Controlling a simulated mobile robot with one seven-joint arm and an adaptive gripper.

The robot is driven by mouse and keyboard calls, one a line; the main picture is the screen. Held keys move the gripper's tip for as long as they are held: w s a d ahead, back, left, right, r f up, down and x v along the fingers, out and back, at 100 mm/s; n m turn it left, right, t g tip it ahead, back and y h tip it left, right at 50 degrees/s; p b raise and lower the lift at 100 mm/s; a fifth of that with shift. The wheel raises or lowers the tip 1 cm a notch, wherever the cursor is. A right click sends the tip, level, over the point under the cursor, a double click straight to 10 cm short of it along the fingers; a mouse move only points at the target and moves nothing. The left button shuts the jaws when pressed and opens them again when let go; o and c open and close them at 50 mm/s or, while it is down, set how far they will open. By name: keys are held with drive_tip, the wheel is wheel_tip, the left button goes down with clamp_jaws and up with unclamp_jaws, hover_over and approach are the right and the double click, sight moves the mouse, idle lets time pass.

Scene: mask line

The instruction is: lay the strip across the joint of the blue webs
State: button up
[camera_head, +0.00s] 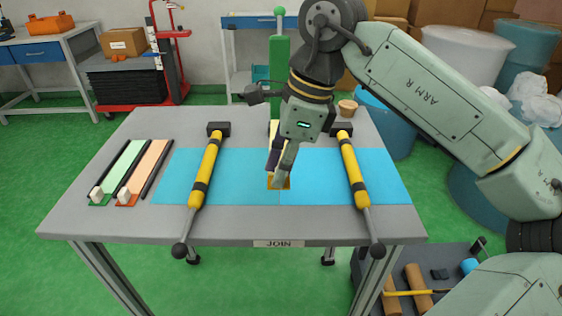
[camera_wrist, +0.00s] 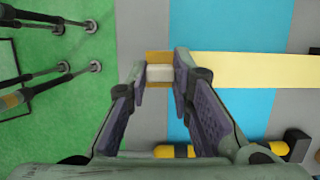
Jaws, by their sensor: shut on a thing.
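My gripper (camera_head: 281,178) is shut on the white end block of the cream strip, which has a yellow-orange base (camera_head: 287,185). In the wrist view the block (camera_wrist: 160,72) sits between both fingertips, and the strip (camera_wrist: 245,70) runs off to the right over the blue. In the head view the strip lies front to back, mostly hidden behind the gripper. The block appears slightly raised, though the exact gap cannot be told. The left blue web (camera_head: 175,178) and right blue web (camera_head: 320,180) meet under the strip, which hides most of their joint.
Yellow clamp bars (camera_head: 205,170) and (camera_head: 350,170) lie over the webs on either side. A green strip (camera_head: 122,165) and an orange strip (camera_head: 148,165) with white end blocks lie at the table's left. A green post (camera_head: 279,80) stands behind. A JOIN label (camera_head: 279,244) marks the front edge.

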sight(286, 183)
drive_tip(key=shift+f+b, duration=2.4)
drive_tip(key=shift+f, duration=0.8)
drive_tip(key=shift+f+b, duration=0.3)
drive_tip(key=shift+b, duration=0.1)
drive_tip(key=o, duration=0.9)
drive_tip(key=shift+r, duration=0.1)
